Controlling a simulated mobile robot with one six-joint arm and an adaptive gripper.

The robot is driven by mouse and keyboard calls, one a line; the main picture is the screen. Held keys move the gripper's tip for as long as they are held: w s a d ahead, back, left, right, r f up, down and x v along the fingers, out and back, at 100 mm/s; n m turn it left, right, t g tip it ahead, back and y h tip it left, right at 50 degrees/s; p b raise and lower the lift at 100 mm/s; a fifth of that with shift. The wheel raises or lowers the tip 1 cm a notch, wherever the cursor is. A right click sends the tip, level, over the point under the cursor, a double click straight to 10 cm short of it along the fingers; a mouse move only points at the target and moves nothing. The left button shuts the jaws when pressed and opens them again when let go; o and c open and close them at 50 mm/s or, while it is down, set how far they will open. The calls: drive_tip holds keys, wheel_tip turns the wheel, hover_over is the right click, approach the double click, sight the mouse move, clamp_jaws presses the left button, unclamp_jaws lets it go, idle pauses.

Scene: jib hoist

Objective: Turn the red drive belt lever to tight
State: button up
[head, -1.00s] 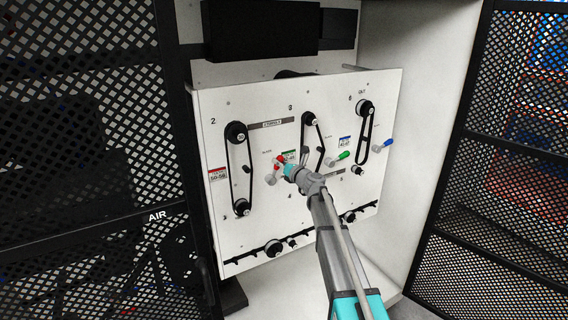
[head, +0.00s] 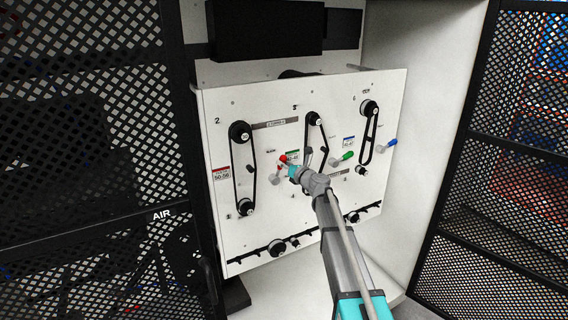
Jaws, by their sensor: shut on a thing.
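The red drive belt lever (head: 283,158) is on the white panel (head: 225,110), just right of the left belt. Its red knob points up and to the right from a pale hub. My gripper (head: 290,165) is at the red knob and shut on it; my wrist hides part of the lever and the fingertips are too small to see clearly. The left black belt (head: 235,180) runs between an upper and a lower pulley. The small labels around the lever are too small to read surely.
A green lever (head: 347,156) and a blue lever (head: 391,143) stand to the right on the same panel. Black mesh doors (head: 90,120) flank the cabinet on both sides. A black box (head: 265,30) hangs above the panel.

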drive_tip(key=s+f+n+g, duration=0.1)
drive_tip(key=s+f+n, duration=0.1)
drive_tip(key=s+n, duration=0.2)
drive_tip(key=s+f+n+g, duration=0.2)
drive_tip(key=s+n, duration=0.2)
drive_tip(key=s+a+f+n+g, duration=0.1)
drive_tip(key=s+f+n+g, duration=0.1)
drive_tip(key=s+n, duration=0.2)
drive_tip(key=shift+s+f, duration=0.25)
drive_tip(key=shift+s, duration=0.25)
clamp_jaws()
drive_tip(key=s+d+f+n+g+h, duration=0.3)
drive_tip(key=s+n, duration=0.3)
drive_tip(key=s, duration=0.4)
drive_tip(key=s+d+f+n+g+h, duration=0.3)
drive_tip(key=s+d+f+n+h, duration=0.1)
drive_tip(key=s, duration=0.7)
drive_tip(key=s+d+f+n+g+h, duration=0.3)
drive_tip(key=s+d+f+n, duration=0.3)
drive_tip(key=s+n, duration=0.4)
drive_tip(key=shift+s+d+g+h, duration=0.3)
drive_tip(key=shift+s+d+h, duration=0.2)
drive_tip(key=shift+d+h, duration=0.25)
